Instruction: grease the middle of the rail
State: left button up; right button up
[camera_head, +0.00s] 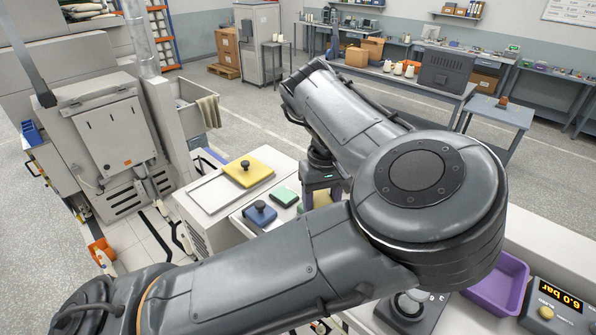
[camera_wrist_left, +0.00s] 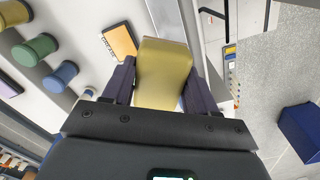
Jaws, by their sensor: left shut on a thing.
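My left gripper (camera_wrist_left: 158,75) is shut on a yellow-olive block (camera_wrist_left: 163,72), which sits between its two dark fingers. In the head view the same gripper (camera_head: 320,190) is partly hidden behind my own arm, with a bit of the block (camera_head: 312,201) showing. A narrow metal strip (camera_wrist_left: 189,25), which looks like the rail, runs just beyond and to the right of the block in the wrist view. Whether block and strip touch, I cannot tell. An orange pad (camera_wrist_left: 121,40) beside a printed label that seems to read grease lies left of the block. My right gripper is not in view.
Green (camera_wrist_left: 35,48), blue (camera_wrist_left: 60,74) and yellow round-topped pieces stand at the wrist view's left. In the head view, a yellow plate with a knob (camera_head: 248,174), a blue knobbed block (camera_head: 260,214) and a green block (camera_head: 284,197) lie left of the gripper. A purple bin (camera_head: 505,270) stands right.

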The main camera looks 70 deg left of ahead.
pick_arm(q)
jog(key=shift+m, duration=0.5)
jog(key=d+f+b, duration=0.1)
jog(key=f, duration=0.3)
jog(key=f+b, duration=0.1)
jog(key=f, duration=0.3)
jog(key=s+d+f+b, duration=0.1)
jog(key=f, duration=0.3)
jog(key=shift+s+d, duration=0.1)
jog(key=shift+d, duration=0.2)
jog(key=shift+f+b, duration=0.75)
jog(key=shift+f, duration=0.2)
jog(key=shift+f, duration=0.25)
jog(key=shift+f+b, duration=0.75)
